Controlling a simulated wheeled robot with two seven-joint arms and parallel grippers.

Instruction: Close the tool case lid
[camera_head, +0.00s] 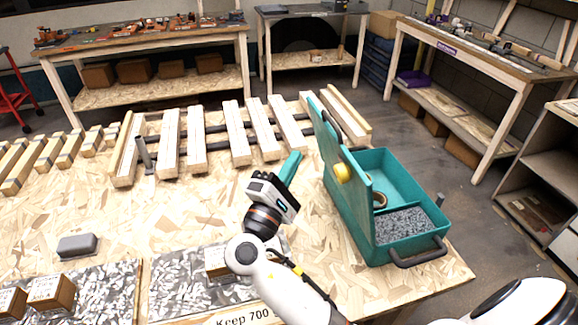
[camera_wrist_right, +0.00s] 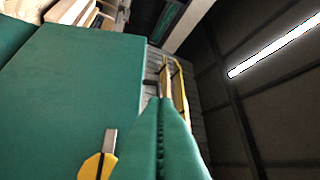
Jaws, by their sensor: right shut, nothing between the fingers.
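The teal tool case (camera_head: 401,165) stands on the right part of the wooden table, open. Its lid (camera_head: 339,160) stands up along the left side of the case, with a round yellow latch (camera_head: 343,172) on it. My right gripper (camera_head: 293,158) is shut and empty, left of the lid, with its teal fingers pointing up; in this view a gap shows between them and the lid. In the right wrist view the shut fingers (camera_wrist_right: 167,103) are beside the broad green lid panel (camera_wrist_right: 85,85), with the yellow latch (camera_wrist_right: 97,167) low down. My left gripper is not in view.
The case holds grey foam (camera_head: 404,226) and a round brown item (camera_head: 379,200); a dark handle (camera_head: 420,254) is at its front. Wooden slats (camera_head: 236,132) lie behind my gripper. A grey block (camera_head: 77,246) and small boxes (camera_head: 52,292) are at left. Bare tabletop (camera_head: 170,215) lies between.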

